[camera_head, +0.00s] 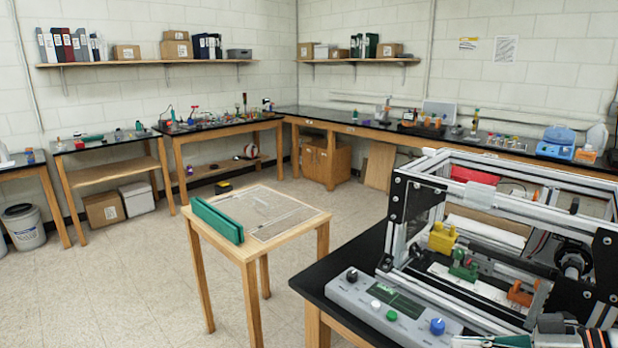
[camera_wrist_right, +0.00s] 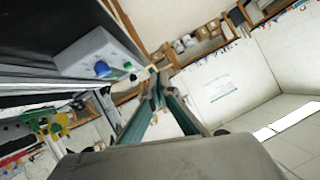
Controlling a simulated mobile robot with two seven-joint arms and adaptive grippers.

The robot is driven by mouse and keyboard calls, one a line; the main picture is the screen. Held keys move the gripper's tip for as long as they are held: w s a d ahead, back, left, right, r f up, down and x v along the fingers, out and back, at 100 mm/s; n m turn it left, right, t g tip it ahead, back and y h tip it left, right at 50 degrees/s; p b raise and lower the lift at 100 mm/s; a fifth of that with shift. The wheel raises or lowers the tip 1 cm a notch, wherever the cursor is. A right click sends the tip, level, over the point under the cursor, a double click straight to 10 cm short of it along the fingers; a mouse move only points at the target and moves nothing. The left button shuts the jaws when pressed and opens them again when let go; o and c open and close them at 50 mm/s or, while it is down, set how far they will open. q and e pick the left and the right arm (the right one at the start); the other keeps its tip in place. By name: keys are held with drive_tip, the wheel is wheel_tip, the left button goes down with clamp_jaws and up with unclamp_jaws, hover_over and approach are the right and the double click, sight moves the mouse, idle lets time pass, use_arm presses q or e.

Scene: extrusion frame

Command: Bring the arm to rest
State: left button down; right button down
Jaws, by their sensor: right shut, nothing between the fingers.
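My right gripper (camera_head: 490,341) shows at the bottom right edge of the head view, partly cut off by the frame. It is in front of the extrusion frame (camera_head: 470,167) and just right of the grey control box (camera_head: 390,306). In the right wrist view its teal fingers (camera_wrist_right: 156,80) meet at the tips with nothing between them. The control box also shows there, at the upper left (camera_wrist_right: 98,52). My left gripper is in neither view.
The extrusion frame stands on a black-topped bench (camera_head: 312,284), holding yellow, green and orange parts. A small wooden table (camera_head: 288,232) with a green block (camera_head: 217,219) stands left of it. Benches line the walls. The floor (camera_head: 120,290) at left is open.

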drive_tip(key=a+r+m+t+y, duration=0.4)
drive_tip(key=a+r+m, duration=0.15)
drive_tip(key=a, duration=0.55)
drive_tip(key=a+r+m+t+y, duration=0.35)
drive_tip(key=a+r, duration=0.25)
drive_tip(key=a, duration=0.4)
drive_tip(key=w+d+f+n+g+h, duration=0.15)
drive_tip(key=d+f+h, duration=0.25)
drive_tip(key=f, duration=0.8)
drive_tip(key=w+d+f+n+h, duration=0.1)
drive_tip(key=d+f+n+h, duration=0.3)
drive_tip(key=f, duration=0.9)
drive_tip(key=s+d+f+n+g+h, duration=0.2)
drive_tip(key=s+d+f+n+h, duration=0.15)
drive_tip(key=s+d+f, duration=0.5)
drive_tip(key=s+d+f+n+g+h, duration=0.3)
drive_tip(key=s+d+f+h, duration=0.15)
drive_tip(key=d+f, duration=0.75)
drive_tip(key=a+f+m+t, duration=0.1)
drive_tip(key=a+m, duration=0.4)
drive_tip(key=a, duration=1.1)
drive_tip(key=shift+w+a+f+y, duration=0.15)
drive_tip(key=shift+a+f+y, duration=0.2)
drive_tip(key=shift+f, duration=0.1)
drive_tip(key=shift+d, duration=0.1)
